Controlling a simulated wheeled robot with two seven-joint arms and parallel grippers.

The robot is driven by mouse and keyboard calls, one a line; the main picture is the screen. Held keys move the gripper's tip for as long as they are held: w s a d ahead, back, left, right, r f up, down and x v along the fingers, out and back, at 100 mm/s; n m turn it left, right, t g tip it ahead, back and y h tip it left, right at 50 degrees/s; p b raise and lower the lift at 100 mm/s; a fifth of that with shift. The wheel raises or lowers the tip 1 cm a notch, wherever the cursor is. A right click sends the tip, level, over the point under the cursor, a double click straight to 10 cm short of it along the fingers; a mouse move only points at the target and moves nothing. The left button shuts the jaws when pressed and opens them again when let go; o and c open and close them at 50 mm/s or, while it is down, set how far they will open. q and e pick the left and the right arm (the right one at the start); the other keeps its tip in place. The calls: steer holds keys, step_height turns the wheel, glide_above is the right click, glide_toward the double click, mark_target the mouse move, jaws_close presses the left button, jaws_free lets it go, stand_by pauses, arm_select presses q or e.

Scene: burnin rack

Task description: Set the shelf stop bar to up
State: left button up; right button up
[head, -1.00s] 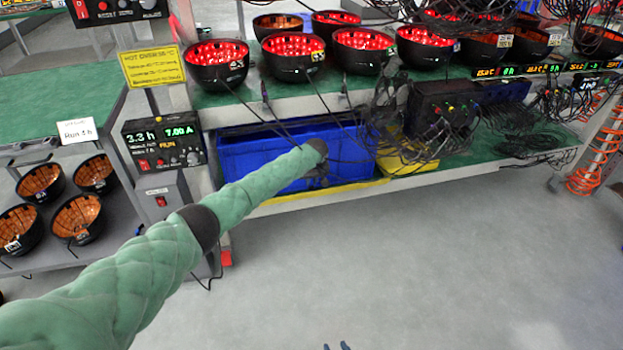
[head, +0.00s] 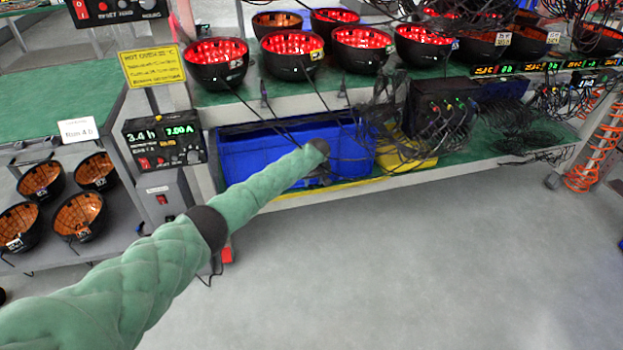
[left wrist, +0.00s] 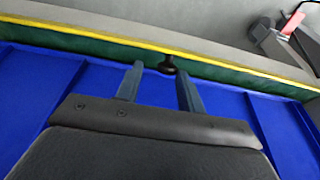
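The shelf stop bar (head: 352,185) looks like a yellow strip along the front edge of the lower shelf, low in front of the blue bin (head: 245,160). It crosses the left wrist view as a yellow line (left wrist: 100,36). A black knob (left wrist: 168,65) sits beside that line. My left gripper (head: 322,178) is at the shelf front, small and partly hidden by its wrist. In the left wrist view my left gripper (left wrist: 160,82) has its two fingers apart, with the knob in the gap at their tips. Contact cannot be told. My right gripper is not in view.
Glowing bowls (head: 292,55) stand on the shelf above. Loose black cables (head: 395,135) hang over the bin and a dark box (head: 440,105). A control panel (head: 165,140) is on the post at left. The grey floor (head: 400,270) in front is clear.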

arm_select(q)
steer(key=shift+o, duration=1.2)
steer(key=shift+s+f, duration=0.25)
steer(key=shift+f, duration=0.8)
steer(key=shift+w+f, duration=0.1)
steer(key=shift+w, duration=0.05)
steer(key=shift+a+r, duration=0.2)
steer(key=shift+r, duration=0.6)
steer(key=p+v, duration=0.1)
steer(key=v, duration=0.4)
steer(key=shift+d+r+p, duration=0.2)
steer(key=shift+r+p, duration=0.05)
steer(key=shift+p, duration=0.05)
steer(key=shift+s+r, duration=0.3)
steer(key=shift+r, duration=0.1)
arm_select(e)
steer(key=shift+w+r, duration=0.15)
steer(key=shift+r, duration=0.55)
arm_select(q)
steer(key=shift+c, duration=0.2)
